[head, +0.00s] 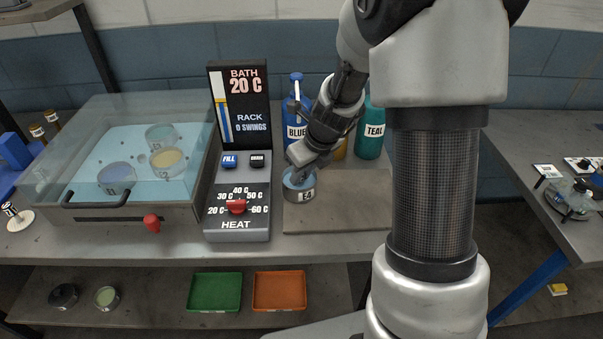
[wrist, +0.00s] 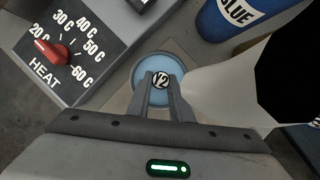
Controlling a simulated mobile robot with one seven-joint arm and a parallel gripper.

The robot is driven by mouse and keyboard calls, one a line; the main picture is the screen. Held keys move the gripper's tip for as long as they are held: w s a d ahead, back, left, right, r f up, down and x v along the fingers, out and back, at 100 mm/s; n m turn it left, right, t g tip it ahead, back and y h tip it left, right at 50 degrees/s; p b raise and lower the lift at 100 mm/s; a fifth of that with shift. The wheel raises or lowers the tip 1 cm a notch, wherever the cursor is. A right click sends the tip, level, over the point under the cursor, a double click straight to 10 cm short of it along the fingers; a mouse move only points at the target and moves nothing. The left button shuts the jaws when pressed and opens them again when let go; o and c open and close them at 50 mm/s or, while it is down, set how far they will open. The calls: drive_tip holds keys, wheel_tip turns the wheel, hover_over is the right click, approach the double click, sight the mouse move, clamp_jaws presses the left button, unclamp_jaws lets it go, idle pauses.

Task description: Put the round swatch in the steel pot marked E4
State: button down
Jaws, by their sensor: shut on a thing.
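The steel pot marked E4 (head: 308,194) stands on a beige board in front of the bottles, with light blue liquid inside. My gripper (head: 304,164) is directly over it, pointing down. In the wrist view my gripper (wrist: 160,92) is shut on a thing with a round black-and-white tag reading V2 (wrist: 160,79). The blue round inside of the pot (wrist: 148,67) shows around the fingertips. I cannot tell the swatch's cloth from the blue liquid, nor how far down the held thing reaches.
Left stands a clear-lidded bath (head: 90,140) with several pots inside. The heat panel (head: 238,215) is close left of E4. The blue bottle (head: 297,112) and teal bottle (head: 371,130) stand behind. A small tagged stand (head: 18,219) is at far left. The beige board is clear right of the pot.

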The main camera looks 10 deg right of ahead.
drive_tip(key=c, duration=1.6)
unclamp_jaws()
drive_tip(key=shift+f, duration=0.1)
